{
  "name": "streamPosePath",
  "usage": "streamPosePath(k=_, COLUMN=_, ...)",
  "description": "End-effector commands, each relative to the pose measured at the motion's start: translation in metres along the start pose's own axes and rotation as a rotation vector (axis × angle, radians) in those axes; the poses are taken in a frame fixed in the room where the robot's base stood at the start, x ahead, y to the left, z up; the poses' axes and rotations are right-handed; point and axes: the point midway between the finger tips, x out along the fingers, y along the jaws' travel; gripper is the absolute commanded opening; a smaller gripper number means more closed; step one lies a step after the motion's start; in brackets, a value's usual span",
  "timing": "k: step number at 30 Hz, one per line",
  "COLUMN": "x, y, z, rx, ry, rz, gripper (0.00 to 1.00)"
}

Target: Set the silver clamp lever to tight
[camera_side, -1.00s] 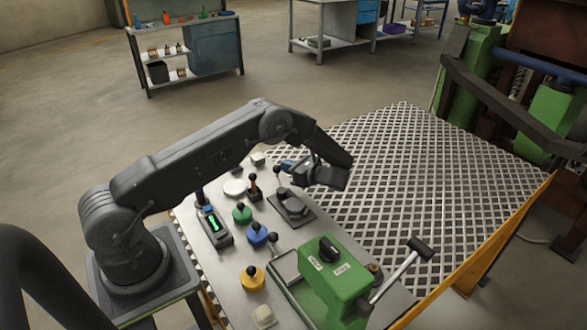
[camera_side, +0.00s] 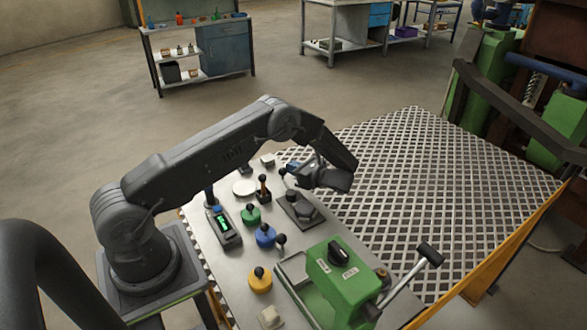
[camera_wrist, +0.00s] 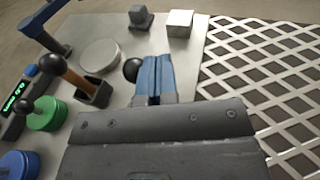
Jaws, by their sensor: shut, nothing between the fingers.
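A lever with a black ball knob (camera_side: 283,172) rises from a grey clamp-like body on a dark plate (camera_side: 298,208), which I take as the silver clamp lever. Its stem leans a little toward the back left. My gripper (camera_side: 292,166) is low beside the knob, with its blue fingers shut and empty. In the wrist view the shut blue fingers (camera_wrist: 155,70) stand just right of a black ball (camera_wrist: 132,70). Whether they touch it I cannot tell. The clamp body is hidden there behind my gripper.
A green box (camera_side: 340,280) with a black knob and a silver-rod lever (camera_side: 405,282) stands at the front right. Green (camera_side: 250,216), blue (camera_side: 265,235) and yellow (camera_side: 259,281) knobbed controls lie left. A brown-stemmed lever (camera_wrist: 76,75) stands nearby. Open grating (camera_side: 450,190) lies right.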

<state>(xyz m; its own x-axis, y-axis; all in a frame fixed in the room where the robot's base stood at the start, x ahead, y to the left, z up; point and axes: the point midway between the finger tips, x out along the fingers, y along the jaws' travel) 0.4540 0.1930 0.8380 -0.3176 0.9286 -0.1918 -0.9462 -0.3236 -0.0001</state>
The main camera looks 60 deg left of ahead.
Motion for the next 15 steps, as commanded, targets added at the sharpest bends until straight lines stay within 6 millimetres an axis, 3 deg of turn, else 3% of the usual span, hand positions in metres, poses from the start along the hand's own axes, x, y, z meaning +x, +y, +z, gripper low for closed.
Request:
streamPosePath(k=7, x=-0.018, y=-0.001, z=0.000, rx=-0.001, ry=0.001, rz=-0.003, gripper=0.00)
streamPosePath(k=15, x=-0.078, y=-0.001, z=0.000, rx=-0.002, ry=0.001, rz=-0.005, gripper=0.00)
